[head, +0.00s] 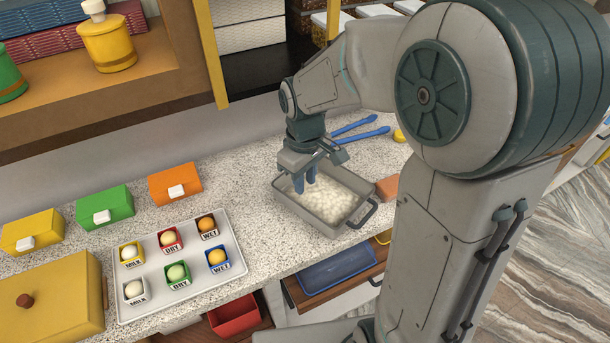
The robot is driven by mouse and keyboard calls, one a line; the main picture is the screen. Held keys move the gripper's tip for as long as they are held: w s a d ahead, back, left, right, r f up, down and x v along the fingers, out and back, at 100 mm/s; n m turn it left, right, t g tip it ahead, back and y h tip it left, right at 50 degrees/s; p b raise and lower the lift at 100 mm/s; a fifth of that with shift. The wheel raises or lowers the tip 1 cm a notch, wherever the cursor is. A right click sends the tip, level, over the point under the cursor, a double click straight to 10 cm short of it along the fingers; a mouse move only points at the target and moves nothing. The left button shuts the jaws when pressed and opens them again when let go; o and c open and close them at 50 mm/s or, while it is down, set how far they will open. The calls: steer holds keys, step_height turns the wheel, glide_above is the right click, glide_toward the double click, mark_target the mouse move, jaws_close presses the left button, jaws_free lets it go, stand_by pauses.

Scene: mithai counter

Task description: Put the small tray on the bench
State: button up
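Several trays are in view, and I cannot tell which one is the small tray. A pale tray (188,299) with several small sweet cups lies on the speckled bench (245,235). A blue tray (338,268) sits in an open drawer or low shelf below the bench's front edge. A red tray or bin (236,315) is lower, further left. My gripper (305,183) points down over a grey metal pan (348,222) of white balls. Its blue fingertips are close together at the pan's left part; contact and the gap between them are unclear.
Orange (174,184), green (104,207) and yellow (32,232) boxes line the bench's back. A large yellow box (60,300) stands front left. Blue utensils (360,128) lie behind the pan, and an orange block (387,187) is at its right. Bare bench shows between the pale tray and pan.

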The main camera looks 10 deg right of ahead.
steer(key=s+d+r+m+t, duration=0.1)
steer(key=s+d+r+m, duration=0.3)
steer(key=s, duration=0.2)
steer(key=s+d+r+m+t, duration=0.2)
steer(key=s+d+r+m, duration=0.1)
steer(key=s, duration=0.4)
steer(key=shift+s+d+r+m+t, duration=0.25)
steer(key=shift+d+r+m+t, duration=0.15)
steer(key=shift+m, duration=0.2)
